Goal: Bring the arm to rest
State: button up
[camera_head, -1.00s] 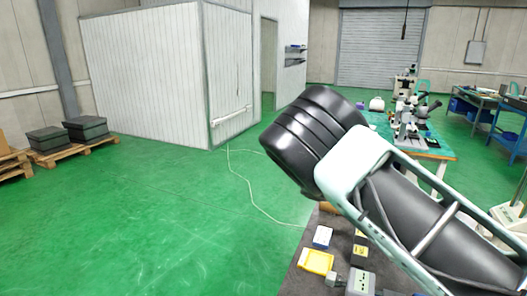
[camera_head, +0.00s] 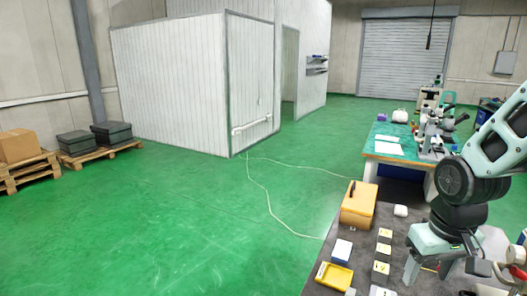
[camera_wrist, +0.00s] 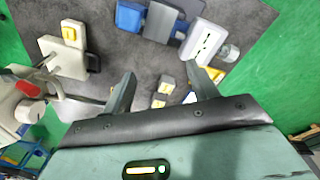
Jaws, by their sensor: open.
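My gripper (camera_head: 440,270) is at the lower right of the head view, hanging with its fingers pointing down over the dark tabletop (camera_head: 314,273). My arm comes in from the right edge above it. In the wrist view my gripper (camera_wrist: 162,76) has its two fingers spread wide apart. No object is held between them. Small pale blocks with yellow marks (camera_wrist: 165,84) show on the table beyond the gap. How high the fingertips are above the table is hard to tell.
On the dark table are an orange box (camera_head: 358,207), a yellow tray (camera_head: 334,277), a blue-and-white box (camera_head: 342,251) and small blocks (camera_head: 383,248). A teal bench (camera_head: 380,157) with microscopes stands behind.

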jog(key=s+a+n+b, duration=0.1)
jog(key=s+a+n, duration=0.3)
jog(key=s+a, duration=0.3)
jog(key=s+a+n+g+y+b, duration=0.1)
jog(key=s+a+n+b, duration=0.1)
jog(key=s+a, duration=0.5)
jog(key=a+n, duration=0.1)
jog(key=a, duration=0.4)
jog(key=shift+s+n+b, duration=0.15)
jog(key=shift+n+b, duration=0.15)
jog(key=shift+n, duration=0.1)
jog(key=shift+r, duration=0.15)
